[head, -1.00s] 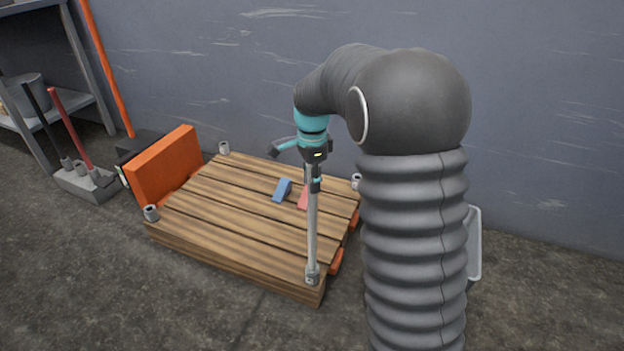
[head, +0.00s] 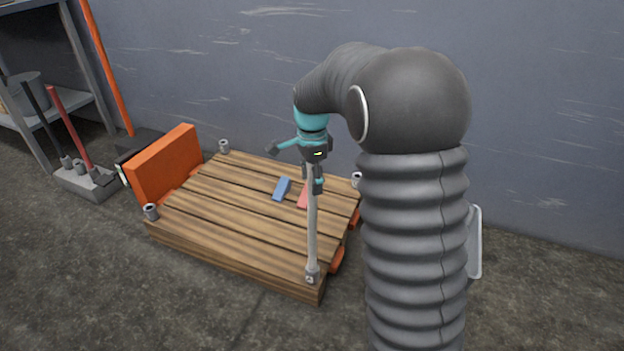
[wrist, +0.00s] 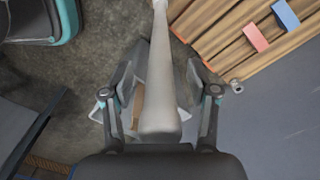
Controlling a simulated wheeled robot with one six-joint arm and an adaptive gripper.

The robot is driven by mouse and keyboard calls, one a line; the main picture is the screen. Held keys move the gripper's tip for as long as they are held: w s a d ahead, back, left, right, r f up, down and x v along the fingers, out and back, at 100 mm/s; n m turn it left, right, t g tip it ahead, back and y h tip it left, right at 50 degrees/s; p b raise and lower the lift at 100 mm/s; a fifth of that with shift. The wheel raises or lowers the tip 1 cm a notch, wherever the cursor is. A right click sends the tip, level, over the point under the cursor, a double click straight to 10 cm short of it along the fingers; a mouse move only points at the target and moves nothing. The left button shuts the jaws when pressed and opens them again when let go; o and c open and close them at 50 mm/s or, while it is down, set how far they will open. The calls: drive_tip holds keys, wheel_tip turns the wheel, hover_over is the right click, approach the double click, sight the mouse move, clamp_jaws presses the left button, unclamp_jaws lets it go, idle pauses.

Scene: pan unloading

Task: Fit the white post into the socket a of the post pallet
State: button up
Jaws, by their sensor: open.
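The white post (head: 312,235) stands upright at the near right corner of the post pallet (head: 215,228). Its foot is in the socket (head: 312,276) there; the mark on that socket is too small to read. My gripper (head: 313,182) is above the pallet corner, at the top of the post, with its fingers open. In the wrist view the post (wrist: 160,85) runs between the two spread fingers, with gaps on both sides. The other corners of the pallet have empty grey sockets at the left (head: 151,212), back left (head: 224,147) and back right (head: 356,180).
A blue block (head: 282,189) and a red block (head: 304,196) lie on the pallet boards. An orange panel (head: 165,165) stands at the pallet's left. A grey wall is behind; a shelf and a holder (head: 88,183) with poles are at far left. The front floor is clear.

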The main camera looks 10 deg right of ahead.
wheel_tip(320, 180, up, 11)
drive_tip(key=shift+f, duration=0.1)
drive_tip(key=shift+r, duration=0.5)
drive_tip(key=shift+s+r, duration=0.2)
drive_tip(key=shift+s, duration=0.05)
drive_tip(key=s+f+n+t+p, duration=0.1)
drive_tip(key=s+n+t, duration=0.4)
drive_tip(key=s+n, duration=1.1)
drive_tip(key=s, duration=1.4)
drive_tip(key=shift+t+p, duration=0.3)
